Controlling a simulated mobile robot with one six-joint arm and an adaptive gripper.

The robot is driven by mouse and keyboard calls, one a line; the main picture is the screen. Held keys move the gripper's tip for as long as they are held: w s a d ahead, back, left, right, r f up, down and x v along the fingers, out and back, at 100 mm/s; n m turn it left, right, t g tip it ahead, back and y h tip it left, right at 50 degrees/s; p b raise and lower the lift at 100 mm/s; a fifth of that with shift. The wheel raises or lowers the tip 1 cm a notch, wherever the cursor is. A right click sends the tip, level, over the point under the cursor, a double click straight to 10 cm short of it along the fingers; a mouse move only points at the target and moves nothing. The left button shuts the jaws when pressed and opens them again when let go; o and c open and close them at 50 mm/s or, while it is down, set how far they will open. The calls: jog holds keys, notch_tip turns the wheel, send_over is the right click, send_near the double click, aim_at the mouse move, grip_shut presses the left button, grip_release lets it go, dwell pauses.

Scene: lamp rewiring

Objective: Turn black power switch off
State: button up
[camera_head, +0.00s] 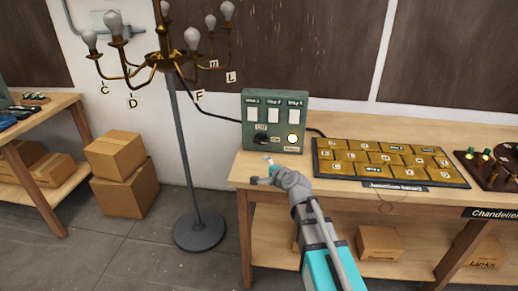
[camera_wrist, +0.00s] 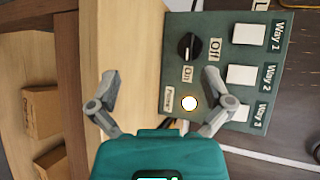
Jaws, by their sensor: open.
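The black power switch (camera_head: 261,138) is a round knob low on the left of the green control box (camera_head: 250,103). It also shows in the wrist view (camera_wrist: 188,46), between an "Off" label and an "On" label. My gripper (camera_head: 266,173) is open and empty in front of the box, over the table's front left part. In the wrist view its fingers (camera_wrist: 160,78) are spread, apart from the knob.
A brass junction board (camera_head: 390,160) lies on the wooden table (camera_head: 262,184) right of the box. A chandelier on a grey stand (camera_head: 187,150) is left, with a black cable to the box. White way switches (camera_head: 274,116) sit above the knob. Cardboard boxes (camera_head: 121,155) are on the floor.

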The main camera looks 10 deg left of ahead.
aim_at(260, 143)
jog(key=w+a+m+t+h+b, duration=0.1)
jog(key=w+m+t, duration=0.1)
jog(key=m, duration=0.3)
jog(key=w+a+m+t+h+b, duration=0.1)
jog(key=w+a+m+t+b, duration=0.1)
jog(key=m, duration=0.3)
jog(key=w+a+m+t+h+b, duration=0.1)
jog(key=w+m+t+h+b, duration=0.1)
jog(key=m, duration=0.4)
jog(key=shift+w+a+r+t, duration=0.2)
jog(key=shift+w+r+t, duration=0.1)
jog(key=shift+w+r, duration=0.1)
jog(key=m+h, duration=0.1)
jog(key=f+m+h+b, duration=0.1)
jog(key=m, duration=0.2)
jog(key=shift+w+a+f+m+h+b, duration=0.1)
jog(key=shift+w+f+m+h+b, duration=0.1)
jog(key=shift+w+m+h+b, duration=0.15)
jog(key=shift+f+m+h+b, duration=0.15)
jog(key=shift+f+m+h, duration=0.25)
jog(key=shift+m, duration=0.55)
jog(key=shift+f+m+h+b, duration=0.2)
jog(key=shift+m+h, duration=0.35)
jog(key=shift+m, duration=0.35)
jog(key=shift+w, duration=0.1)
jog(key=w, duration=1.3)
jog(key=shift+w+d, duration=0.3)
jog(key=shift+c, duration=0.3)
